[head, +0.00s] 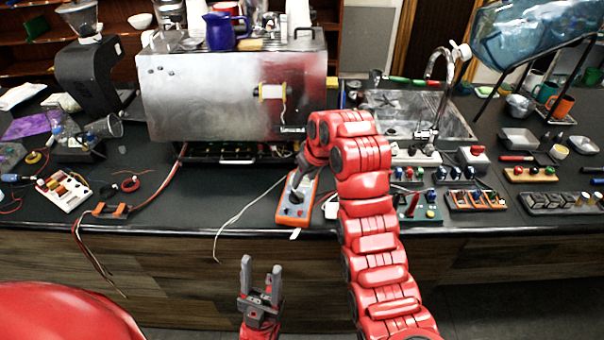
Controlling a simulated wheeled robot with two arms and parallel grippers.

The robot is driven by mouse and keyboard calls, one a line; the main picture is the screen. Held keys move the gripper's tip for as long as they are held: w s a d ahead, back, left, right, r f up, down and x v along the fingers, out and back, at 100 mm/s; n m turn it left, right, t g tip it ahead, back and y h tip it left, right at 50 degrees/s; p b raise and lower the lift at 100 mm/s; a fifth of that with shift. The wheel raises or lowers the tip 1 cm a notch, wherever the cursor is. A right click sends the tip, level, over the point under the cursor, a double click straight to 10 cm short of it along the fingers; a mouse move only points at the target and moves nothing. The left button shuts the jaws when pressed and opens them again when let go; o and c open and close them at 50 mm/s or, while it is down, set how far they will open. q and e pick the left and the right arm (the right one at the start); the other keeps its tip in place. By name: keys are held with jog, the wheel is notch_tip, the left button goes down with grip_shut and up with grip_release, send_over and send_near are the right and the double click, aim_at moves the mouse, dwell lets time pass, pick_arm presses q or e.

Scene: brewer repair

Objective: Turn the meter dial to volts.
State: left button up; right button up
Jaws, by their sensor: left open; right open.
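The orange multimeter (283,218) lies on the black counter near its front edge, in front of the espresso machine. Its dial (296,197) shows on its face, but its setting is too small to read. My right gripper (296,184) points down over the upper part of the meter, close to the dial. The arm partly covers this spot, and I cannot tell if the fingers touch the dial. My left gripper (260,275) is open and empty, with its fingers pointing up, in front of the counter's edge.
A silver espresso machine (220,95) stands behind the meter. Loose wires (165,205) run over the counter to its left. Several small component boards (475,200) lie to the right. A sink (400,110) is at the back right.

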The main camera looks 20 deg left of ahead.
jog(key=p+v, duration=0.9)
jog(key=p, duration=0.2)
jog(key=shift+s, duration=0.1)
